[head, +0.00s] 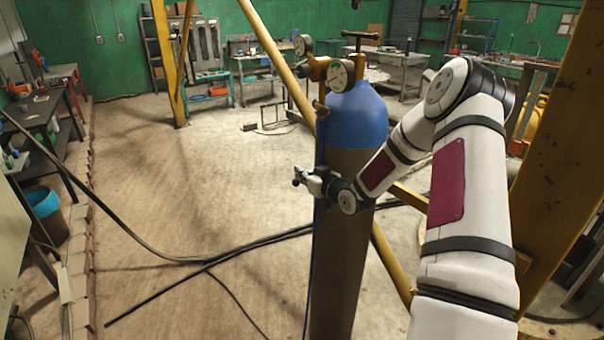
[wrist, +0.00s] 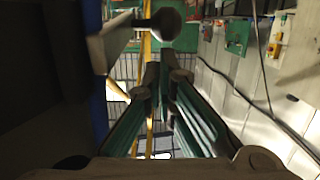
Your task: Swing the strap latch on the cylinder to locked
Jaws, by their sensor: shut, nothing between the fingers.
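The cylinder (head: 345,250) stands upright in the middle of the head view, with a blue shoulder and a brown body. On its left side, just under the gauges, is a small brass-coloured piece (head: 321,108) that may be the strap latch; its position is hard to tell. In the wrist view, a flat metal lever (wrist: 116,38) ends in a dark round knob (wrist: 163,24), beyond the fingertips. My gripper (head: 299,178) is at the cylinder's left side, below the brass piece. In the wrist view my gripper (wrist: 161,84) is shut and empty, apart from the knob.
Pressure gauges (head: 341,75) and a T-shaped valve handle (head: 361,36) top the cylinder. A slanting yellow beam (head: 272,50) passes behind it. A yellow column (head: 565,140) stands at right. Black cables (head: 225,258) cross the floor. The floor at left is mostly open.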

